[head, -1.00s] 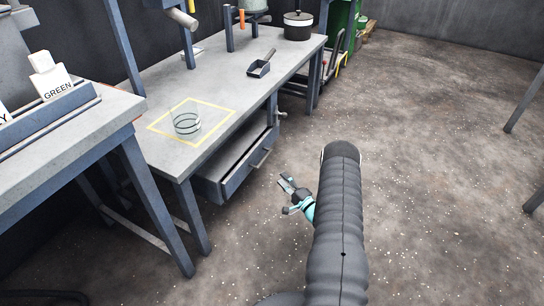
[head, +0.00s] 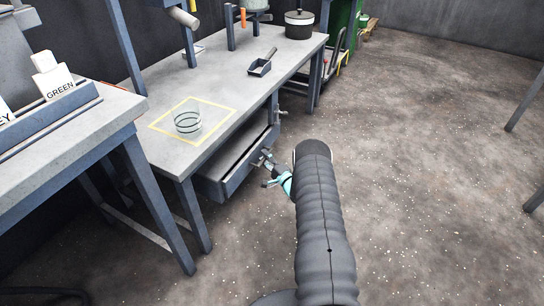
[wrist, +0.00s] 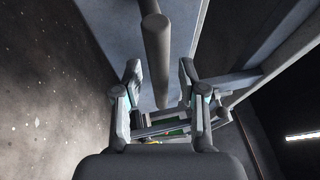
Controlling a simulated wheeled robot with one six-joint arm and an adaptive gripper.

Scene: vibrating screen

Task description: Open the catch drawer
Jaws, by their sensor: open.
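The catch drawer (head: 238,172) is a grey drawer under the front edge of the workbench. It stands partly out, and a strip of its pale inside shows behind the front panel. My gripper (head: 266,168) is at the drawer front, open, and hides most of the handle in the head view. In the wrist view, the round grey handle bar (wrist: 157,58) runs between the two spread fingers of my gripper (wrist: 160,75), with a gap on each side. I cannot tell how deep the bar sits between the fingers.
The workbench (head: 165,148) carries a clear glass dish (head: 187,122) inside a yellow square, a scoop (head: 261,67) and a dark pot (head: 299,24). Another table (head: 100,125) with labelled blocks stands at the left.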

